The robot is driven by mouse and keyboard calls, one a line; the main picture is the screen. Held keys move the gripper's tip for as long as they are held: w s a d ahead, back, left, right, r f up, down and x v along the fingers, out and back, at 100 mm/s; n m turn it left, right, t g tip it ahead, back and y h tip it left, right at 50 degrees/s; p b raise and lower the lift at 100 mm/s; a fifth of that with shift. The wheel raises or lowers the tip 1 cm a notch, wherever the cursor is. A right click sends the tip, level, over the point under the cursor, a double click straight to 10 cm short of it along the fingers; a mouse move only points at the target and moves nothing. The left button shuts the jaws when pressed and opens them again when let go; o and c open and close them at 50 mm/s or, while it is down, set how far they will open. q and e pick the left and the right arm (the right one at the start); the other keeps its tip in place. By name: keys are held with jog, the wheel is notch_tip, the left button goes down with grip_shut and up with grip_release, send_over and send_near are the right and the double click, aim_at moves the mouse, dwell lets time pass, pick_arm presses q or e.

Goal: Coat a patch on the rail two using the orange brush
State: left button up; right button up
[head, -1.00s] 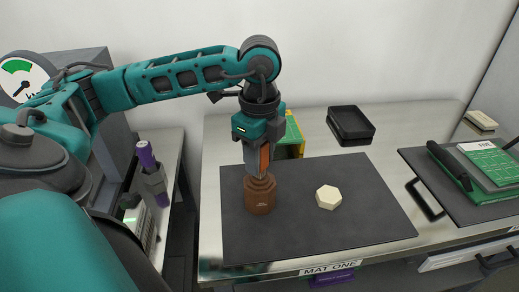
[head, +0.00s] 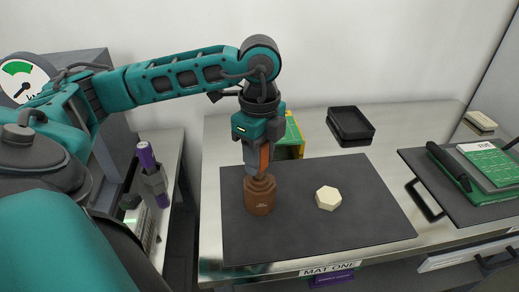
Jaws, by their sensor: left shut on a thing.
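My left gripper (head: 259,172) points down over the dark mat labelled MAT ONE (head: 320,239). It is shut on the orange brush (head: 265,157), whose orange handle shows between the fingers. The brush's lower end is at the mouth of a brown pot (head: 260,198) on the left part of the mat. The bristles are hidden, and I cannot tell how deep they are in the pot. I cannot make out a rail labelled two. My right gripper is not in view.
A cream hexagonal block (head: 328,198) lies on the mat, right of the pot. A black tray (head: 350,124) and a green-and-yellow object (head: 292,136) are behind. A second dark mat (head: 428,178) holds green boards (head: 490,163). A purple-handled tool (head: 147,160) stands at left.

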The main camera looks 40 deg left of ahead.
pick_arm(q)
jog(key=shift+r+p, duration=2.35)
jog(key=shift+r, duration=0.95)
